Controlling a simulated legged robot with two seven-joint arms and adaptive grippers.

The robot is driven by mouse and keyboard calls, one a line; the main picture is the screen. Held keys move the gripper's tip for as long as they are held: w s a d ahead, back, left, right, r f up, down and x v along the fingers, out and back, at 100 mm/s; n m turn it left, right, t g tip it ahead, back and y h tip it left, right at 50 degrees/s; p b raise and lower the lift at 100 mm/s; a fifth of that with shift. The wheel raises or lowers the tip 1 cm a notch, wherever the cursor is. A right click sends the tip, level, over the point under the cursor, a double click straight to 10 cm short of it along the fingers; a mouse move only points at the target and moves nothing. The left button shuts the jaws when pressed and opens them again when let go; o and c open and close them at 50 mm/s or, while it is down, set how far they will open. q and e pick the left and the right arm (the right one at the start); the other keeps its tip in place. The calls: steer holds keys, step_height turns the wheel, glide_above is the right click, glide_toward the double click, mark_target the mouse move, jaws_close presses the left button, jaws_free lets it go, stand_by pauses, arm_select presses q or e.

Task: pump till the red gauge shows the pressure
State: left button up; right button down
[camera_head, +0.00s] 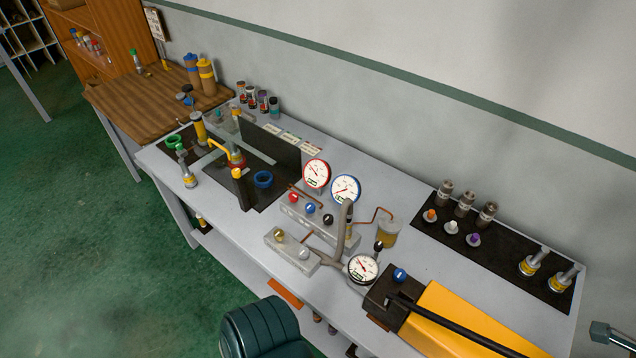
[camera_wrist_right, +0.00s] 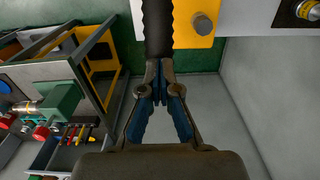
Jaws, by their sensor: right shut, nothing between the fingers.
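The red-rimmed gauge (camera_head: 316,174) stands upright on the bench; its needle points toward the upper left, and its scale is too small to read. The yellow pump (camera_head: 462,318) lies at the bench's front right, with a long black lever (camera_head: 450,325) over it. In the right wrist view the lever's ribbed black grip (camera_wrist_right: 158,25) crosses beside the yellow pump body (camera_wrist_right: 197,25). My right gripper (camera_wrist_right: 160,72) is shut and empty, its tips at the end of the grip; I cannot tell whether they touch it. My left gripper is not in view.
A blue-rimmed gauge (camera_head: 345,188) and a black-rimmed gauge (camera_head: 362,268) stand nearby. Valve blocks with coloured knobs (camera_head: 310,208) and a bent grey hose (camera_head: 344,232) lie between gauges and pump. A black mat (camera_head: 490,246) with fittings is behind the pump. A dark green ribbed object (camera_head: 260,328) is in front.

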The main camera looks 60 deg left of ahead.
steer(key=shift+w+d+f+b, duration=0.1)
steer(key=shift+d+f+b, duration=0.15)
steer(key=shift+f+b, duration=0.5)
steer(key=shift+w+d+f+b, duration=0.15)
steer(key=shift+f+b, duration=0.25)
steer(key=shift+f, duration=0.6)
steer(key=shift+s+d+f+b, duration=0.1)
steer(key=shift+d+f+b, duration=0.2)
steer(key=shift+f+b, duration=0.45)
steer(key=shift+f, duration=0.1)
